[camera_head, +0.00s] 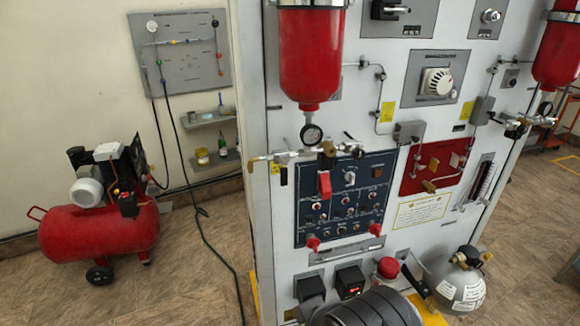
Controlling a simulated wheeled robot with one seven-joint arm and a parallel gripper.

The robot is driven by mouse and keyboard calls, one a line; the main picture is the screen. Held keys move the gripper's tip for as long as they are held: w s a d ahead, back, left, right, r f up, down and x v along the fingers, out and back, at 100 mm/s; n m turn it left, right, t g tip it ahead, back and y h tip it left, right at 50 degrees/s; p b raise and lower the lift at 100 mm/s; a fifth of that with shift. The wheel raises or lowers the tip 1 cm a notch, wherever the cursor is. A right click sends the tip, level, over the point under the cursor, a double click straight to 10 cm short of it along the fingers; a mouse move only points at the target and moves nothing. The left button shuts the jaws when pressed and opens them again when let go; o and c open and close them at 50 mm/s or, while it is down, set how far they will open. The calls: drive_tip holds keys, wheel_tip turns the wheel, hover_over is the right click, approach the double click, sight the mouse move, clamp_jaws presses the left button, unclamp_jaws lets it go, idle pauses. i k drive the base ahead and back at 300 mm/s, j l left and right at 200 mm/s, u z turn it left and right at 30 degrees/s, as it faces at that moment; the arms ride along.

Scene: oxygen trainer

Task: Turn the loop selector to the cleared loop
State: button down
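A white upright panel fills the middle and right. On it is a dark blue control panel (306,230) with rows of small knobs, a red lever (324,184) and a pale knob (350,177). To its right is a red plate (411,186) with brass-coloured handles (433,164). Labels are too small to read, so I cannot tell which control is the loop selector or which loop is cleared. My gripper is not visible. A dark rounded shape at the bottom centre appears to be part of my arm.
Red vessels (310,60) hang on the panel, with a gauge (312,134) and pipes below. A grey gas cylinder (462,284) stands at the lower right. A red compressor (100,232) stands on the floor at left, with a black hose (203,212) trailing from the wall board. Floor between is open.

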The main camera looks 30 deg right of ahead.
sight(350, 176)
drive_tip(key=z, duration=1.1)
